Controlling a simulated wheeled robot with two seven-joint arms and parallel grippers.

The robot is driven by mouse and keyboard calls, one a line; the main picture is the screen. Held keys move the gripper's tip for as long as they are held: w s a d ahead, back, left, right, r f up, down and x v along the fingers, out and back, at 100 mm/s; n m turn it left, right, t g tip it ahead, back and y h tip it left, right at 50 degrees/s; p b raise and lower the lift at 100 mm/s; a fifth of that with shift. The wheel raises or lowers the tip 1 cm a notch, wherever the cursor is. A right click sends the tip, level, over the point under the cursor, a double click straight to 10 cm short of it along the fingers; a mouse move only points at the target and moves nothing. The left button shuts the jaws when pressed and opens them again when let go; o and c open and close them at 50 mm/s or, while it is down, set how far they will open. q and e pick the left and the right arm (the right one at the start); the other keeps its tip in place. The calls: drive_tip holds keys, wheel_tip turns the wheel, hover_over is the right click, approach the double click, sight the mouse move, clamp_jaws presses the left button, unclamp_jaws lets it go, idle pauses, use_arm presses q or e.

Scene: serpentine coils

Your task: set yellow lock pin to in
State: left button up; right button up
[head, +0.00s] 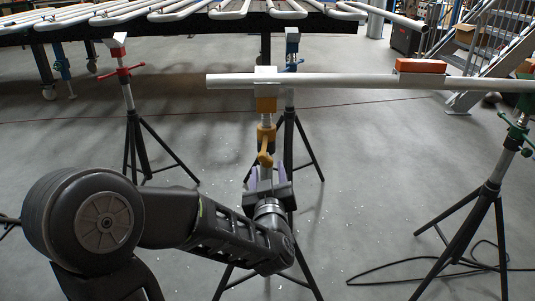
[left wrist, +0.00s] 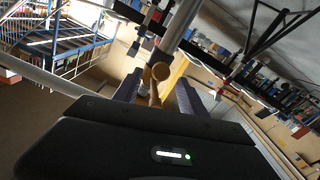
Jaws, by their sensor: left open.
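The yellow lock pin (head: 265,157) sits on the yellow collar (head: 266,135) of the middle stand, below its yellow head (head: 266,103). Its rounded knob (left wrist: 160,72) and shaft point towards my left wrist camera. My left gripper (head: 268,174) is open, with its purple fingers just below the collar in the head view. In the left wrist view the fingers (left wrist: 156,94) lie on either side of the pin, with gaps visible. I cannot tell whether they touch it, or how far in the pin sits. My right gripper is not in view.
A red stand (head: 127,85) is at left, a blue stand (head: 291,60) behind, and a green stand (head: 510,140) at right. A black cable (head: 395,265) lies on the floor.

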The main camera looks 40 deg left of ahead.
sight(267, 165)
use_arm(q)
drive_tip(key=shift+f+x, duration=0.1)
drive_tip(key=shift+x, duration=0.85)
drive_tip(key=shift+f+x, duration=0.15)
drive_tip(key=shift+x, duration=0.8)
clamp_jaws()
